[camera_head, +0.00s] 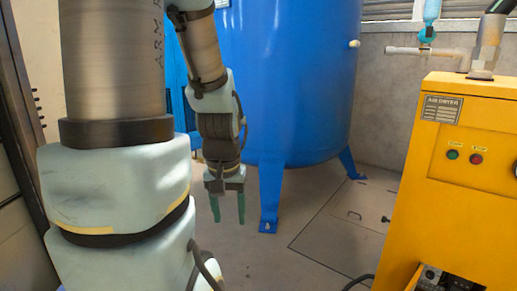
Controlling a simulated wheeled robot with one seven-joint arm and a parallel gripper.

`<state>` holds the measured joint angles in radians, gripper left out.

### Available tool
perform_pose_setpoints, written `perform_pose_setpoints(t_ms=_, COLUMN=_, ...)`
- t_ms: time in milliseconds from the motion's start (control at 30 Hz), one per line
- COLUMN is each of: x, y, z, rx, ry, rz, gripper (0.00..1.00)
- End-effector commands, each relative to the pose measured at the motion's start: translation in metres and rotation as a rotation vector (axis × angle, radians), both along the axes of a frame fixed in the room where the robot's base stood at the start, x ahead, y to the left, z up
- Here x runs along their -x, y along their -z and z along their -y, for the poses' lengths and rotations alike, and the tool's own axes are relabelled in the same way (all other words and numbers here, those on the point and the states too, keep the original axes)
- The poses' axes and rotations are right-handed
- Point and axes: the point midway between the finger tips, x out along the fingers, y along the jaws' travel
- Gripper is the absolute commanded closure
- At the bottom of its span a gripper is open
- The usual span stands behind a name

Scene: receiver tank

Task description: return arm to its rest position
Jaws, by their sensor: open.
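My gripper (228,207) hangs down left of the picture's middle, with its two green fingers apart and nothing between them. It points at the floor and is in front of the blue tank (300,80), to the left of the tank's front leg (270,198). My arm is bent, with its large near links filling the left side of the view and the forearm coming down from the top. The gripper looks clear of the floor.
A yellow air dryer (412,195) with green and red buttons stands at the right. A floor hatch (345,228) lies between it and the tank. Grey pipework (430,55) runs above the dryer. Bare floor (255,265) shows below the gripper.

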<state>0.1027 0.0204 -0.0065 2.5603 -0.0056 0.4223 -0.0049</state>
Motion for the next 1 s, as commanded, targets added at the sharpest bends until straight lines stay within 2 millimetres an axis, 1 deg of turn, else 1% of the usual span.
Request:
perform_pose_setpoints(t_ms=33, x=0.0, y=-0.034, z=0.0, rx=0.0, ry=0.0, rz=0.0, gripper=0.42)
perform_pose_setpoints(t_ms=300, x=0.0, y=-0.118, z=0.0, rx=0.0, ry=0.0, rz=0.0, gripper=0.42)
perform_pose_setpoints(t_ms=400, x=0.0, y=-0.147, z=0.0, rx=0.0, ry=0.0, rz=0.0, gripper=0.42)
perform_pose_setpoints(t_ms=500, x=0.0, y=-0.169, z=0.0, rx=0.0, ry=0.0, rz=0.0, gripper=0.42)
perform_pose_setpoints(t_ms=600, x=0.0, y=-0.182, z=0.0, rx=0.0, ry=0.0, rz=0.0, gripper=0.42)
perform_pose_setpoints(t_ms=700, x=0.0, y=-0.188, z=0.0, rx=0.0, ry=0.0, rz=0.0, gripper=0.42)
perform_pose_setpoints(t_ms=1000, x=0.0, y=-0.187, z=0.0, rx=0.0, ry=0.0, rz=0.001, gripper=0.42)
